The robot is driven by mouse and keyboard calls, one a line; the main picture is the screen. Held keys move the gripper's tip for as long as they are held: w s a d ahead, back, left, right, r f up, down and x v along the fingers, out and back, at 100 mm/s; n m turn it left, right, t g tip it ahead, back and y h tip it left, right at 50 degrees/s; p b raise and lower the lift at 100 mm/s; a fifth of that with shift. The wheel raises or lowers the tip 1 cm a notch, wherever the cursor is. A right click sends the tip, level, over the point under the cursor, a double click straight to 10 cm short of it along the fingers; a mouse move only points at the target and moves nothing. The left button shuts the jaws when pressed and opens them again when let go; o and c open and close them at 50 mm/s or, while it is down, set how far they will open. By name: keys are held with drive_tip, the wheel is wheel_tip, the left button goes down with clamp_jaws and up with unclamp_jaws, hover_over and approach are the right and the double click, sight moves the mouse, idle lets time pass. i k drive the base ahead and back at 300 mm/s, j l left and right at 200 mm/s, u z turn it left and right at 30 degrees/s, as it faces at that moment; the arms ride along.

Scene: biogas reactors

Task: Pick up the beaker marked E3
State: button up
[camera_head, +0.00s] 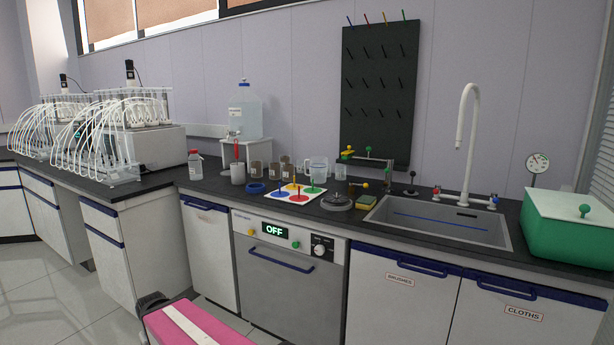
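Several small beakers stand on the dark worktop left of the sink. A brownish one (256,169) and another brownish one (275,171) are close together, with more glassware just behind. A clear small beaker (341,172) stands further right, beside a larger clear jug (318,168). Any marks on them are too small to read, so I cannot tell which is E3. My gripper is not clearly seen in this view.
In front of the beakers are a blue ring (256,188), a board with coloured pegs (295,193) and a round grey device (337,202). A grey cup (238,174) and a capped bottle (195,165) stand left. The sink (440,228) and green box (568,235) are right.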

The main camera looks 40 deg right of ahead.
sight(256, 166)
drive_tip(key=z, duration=1.35)
